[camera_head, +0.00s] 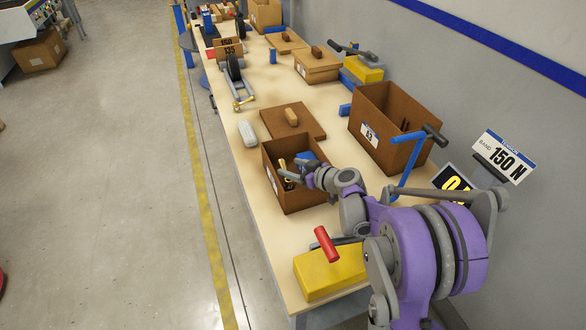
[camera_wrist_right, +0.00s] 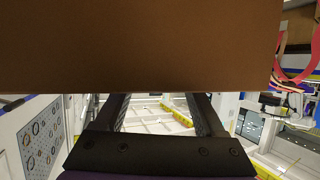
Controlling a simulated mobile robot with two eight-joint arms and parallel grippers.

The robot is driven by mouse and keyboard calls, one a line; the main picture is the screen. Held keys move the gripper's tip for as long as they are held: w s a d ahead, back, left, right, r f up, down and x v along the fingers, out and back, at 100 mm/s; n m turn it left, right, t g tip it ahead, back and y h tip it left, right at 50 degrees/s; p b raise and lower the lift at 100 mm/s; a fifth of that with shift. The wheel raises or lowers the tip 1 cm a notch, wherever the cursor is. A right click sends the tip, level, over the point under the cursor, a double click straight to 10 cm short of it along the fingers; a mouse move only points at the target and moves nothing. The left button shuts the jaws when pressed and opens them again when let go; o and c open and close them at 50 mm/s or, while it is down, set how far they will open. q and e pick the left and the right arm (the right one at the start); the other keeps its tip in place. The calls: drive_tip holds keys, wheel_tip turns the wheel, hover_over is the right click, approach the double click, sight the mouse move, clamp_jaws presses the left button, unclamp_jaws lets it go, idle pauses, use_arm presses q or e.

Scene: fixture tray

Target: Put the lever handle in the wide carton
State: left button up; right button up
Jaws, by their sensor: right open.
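My right gripper (camera_head: 296,172) is at the open small brown carton (camera_head: 300,202) in the head view, its fingers over the carton's inside. In the right wrist view the gripper (camera_wrist_right: 160,108) is open with nothing seen between its fingers, and a brown panel fills the top. A brass-coloured piece (camera_head: 284,176) shows in the small carton beside the fingers; I cannot tell if it is the lever handle. A larger open carton (camera_head: 368,150), labelled 53, stands farther right with dark pieces inside. I cannot tell which carton is the wide one. My left gripper is out of view.
A yellow block (camera_head: 328,274) with a red-handled clamp (camera_head: 326,244) sits at the near end. A blue post with a dark handle (camera_head: 414,160) stands beside the larger carton. A brown lid (camera_head: 280,120) and a grey piece (camera_head: 248,132) lie behind the small carton.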

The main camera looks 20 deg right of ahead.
drive_tip(key=v, duration=1.2)
